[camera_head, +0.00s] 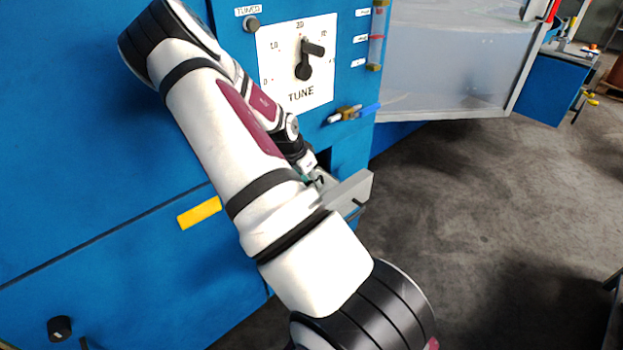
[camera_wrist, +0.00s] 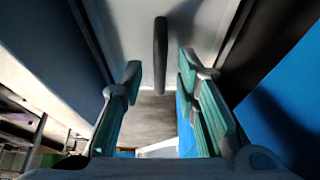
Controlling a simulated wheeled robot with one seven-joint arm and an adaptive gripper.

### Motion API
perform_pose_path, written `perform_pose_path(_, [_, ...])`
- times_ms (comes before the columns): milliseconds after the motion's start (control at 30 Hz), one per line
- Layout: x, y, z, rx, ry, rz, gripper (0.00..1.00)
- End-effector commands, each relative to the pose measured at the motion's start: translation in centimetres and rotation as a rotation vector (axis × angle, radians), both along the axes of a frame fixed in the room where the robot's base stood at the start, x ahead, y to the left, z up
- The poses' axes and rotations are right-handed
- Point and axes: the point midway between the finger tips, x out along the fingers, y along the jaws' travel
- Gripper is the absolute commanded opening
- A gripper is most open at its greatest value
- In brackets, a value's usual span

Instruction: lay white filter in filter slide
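In the wrist view my gripper (camera_wrist: 160,72) is open, with its two teal-padded fingers well apart. A dark upright bar, possibly a handle, shows between the fingertips against a pale grey surface (camera_wrist: 205,25); I cannot tell whether the fingers touch it. In the head view my gripper (camera_head: 313,178) is small and partly hidden behind my arm. It is close to a grey metal slide (camera_head: 350,189) that sticks out of the blue cabinet, which may be the filter slide. I cannot make out a white filter in either view.
The blue cabinet (camera_head: 90,130) fills the left, with a TUNE dial (camera_head: 303,72) and a yellow label (camera_head: 199,212). A translucent panel (camera_head: 450,60) stands at the back. Open floor (camera_head: 500,210) lies to the right.

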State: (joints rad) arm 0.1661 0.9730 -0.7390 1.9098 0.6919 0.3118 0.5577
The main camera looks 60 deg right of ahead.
Motion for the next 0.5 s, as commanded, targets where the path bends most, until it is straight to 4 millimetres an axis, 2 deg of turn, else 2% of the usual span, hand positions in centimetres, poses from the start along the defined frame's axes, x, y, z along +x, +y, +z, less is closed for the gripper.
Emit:
perform_pose_path(167, [0.2, 0.4, 2.0, -0.002, -0.003, 0.003, 0.29])
perform_pose_path(500, [1.0, 3.3, 8.7, -0.002, -0.002, 0.004, 0.29])
